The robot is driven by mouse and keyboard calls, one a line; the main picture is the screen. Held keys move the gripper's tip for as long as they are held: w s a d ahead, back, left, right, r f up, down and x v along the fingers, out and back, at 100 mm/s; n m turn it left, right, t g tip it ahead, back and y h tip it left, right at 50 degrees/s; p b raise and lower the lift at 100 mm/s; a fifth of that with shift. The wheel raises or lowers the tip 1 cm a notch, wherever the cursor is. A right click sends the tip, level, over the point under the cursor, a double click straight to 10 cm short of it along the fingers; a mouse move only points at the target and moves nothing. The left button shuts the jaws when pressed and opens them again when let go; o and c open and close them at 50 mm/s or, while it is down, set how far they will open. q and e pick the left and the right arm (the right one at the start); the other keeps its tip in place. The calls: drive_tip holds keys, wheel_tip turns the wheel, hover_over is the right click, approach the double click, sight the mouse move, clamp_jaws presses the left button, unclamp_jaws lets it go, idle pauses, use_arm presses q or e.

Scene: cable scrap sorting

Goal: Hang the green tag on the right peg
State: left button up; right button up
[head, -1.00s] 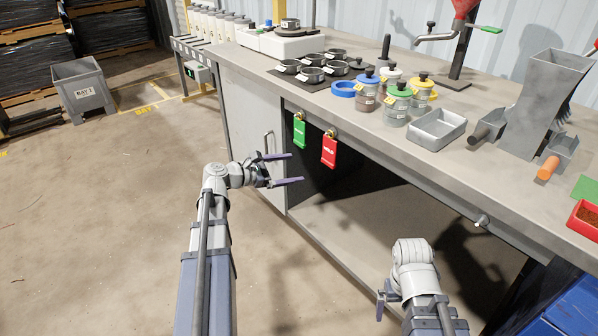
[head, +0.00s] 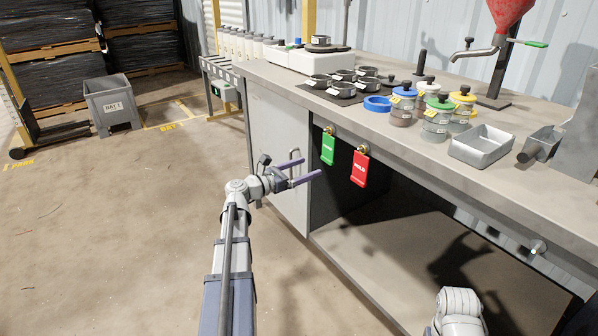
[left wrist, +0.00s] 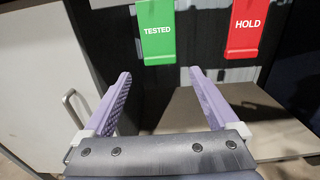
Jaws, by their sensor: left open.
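The green tag (head: 328,149) hangs from a brass peg (head: 329,130) on the front edge of the bench, left of the red tag. My left gripper (head: 307,169) is open and empty, below and left of the green tag. In the left wrist view its fingers (left wrist: 158,88) are spread, with the green tag beyond and above the gap. My right gripper is out of the head view.
The bench top (head: 400,140) carries jars, round dishes, a blue ring (head: 377,104) and a metal tray (head: 483,148). A cabinet door with a handle (head: 292,158) is close to my left gripper. Open shelf space (head: 385,260) lies below the tags.

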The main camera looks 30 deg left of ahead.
sight(327, 157)
use_arm(q)
drive_tip(key=shift+x, duration=3.4)
drive_tip(key=c, duration=0.9)
drive_tip(key=shift+r, duration=0.25)
drive_tip(key=shift+r+p, duration=0.35)
drive_tip(key=shift+p, duration=0.2)
